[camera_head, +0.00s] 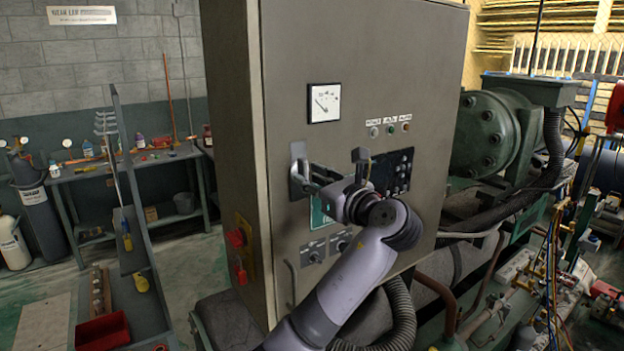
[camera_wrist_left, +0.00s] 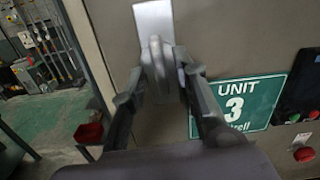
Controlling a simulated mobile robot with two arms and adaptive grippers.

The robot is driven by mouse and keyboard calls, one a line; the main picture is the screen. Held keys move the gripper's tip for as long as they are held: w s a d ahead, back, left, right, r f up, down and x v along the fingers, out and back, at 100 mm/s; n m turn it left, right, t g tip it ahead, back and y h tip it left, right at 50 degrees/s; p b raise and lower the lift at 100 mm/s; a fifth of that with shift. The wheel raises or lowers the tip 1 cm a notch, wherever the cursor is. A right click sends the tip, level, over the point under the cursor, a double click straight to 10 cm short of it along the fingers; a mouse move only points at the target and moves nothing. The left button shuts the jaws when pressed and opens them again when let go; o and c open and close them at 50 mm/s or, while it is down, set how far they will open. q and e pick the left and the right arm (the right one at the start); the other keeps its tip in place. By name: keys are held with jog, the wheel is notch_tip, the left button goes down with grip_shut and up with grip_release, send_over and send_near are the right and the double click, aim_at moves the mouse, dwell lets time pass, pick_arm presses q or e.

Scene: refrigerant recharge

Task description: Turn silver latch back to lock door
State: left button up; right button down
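The silver latch (camera_head: 298,160) is on the left part of the front door of a grey cabinet (camera_head: 360,45). In the left wrist view the latch (camera_wrist_left: 154,22) has an upright plate and a handle that hangs down from it. My left gripper (camera_head: 303,181) reaches the latch from the right in the head view. In the left wrist view the fingertips of my left gripper (camera_wrist_left: 161,80) lie close against both sides of the handle and look shut on it. The fingers hide part of the handle's lower end. The door looks flush with the cabinet. My right gripper is in neither view.
A green "UNIT 3" sign (camera_wrist_left: 240,103) is right of the latch. A gauge (camera_head: 324,103), lamps and knobs are on the door. A red switch (camera_head: 237,239) sticks out from the cabinet's left side. Pipes and a green motor (camera_head: 492,133) crowd the right.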

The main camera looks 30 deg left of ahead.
pick_arm(q)
jog(key=v, duration=0.9)
jog(key=shift+f, duration=0.1)
dwell(0.5)
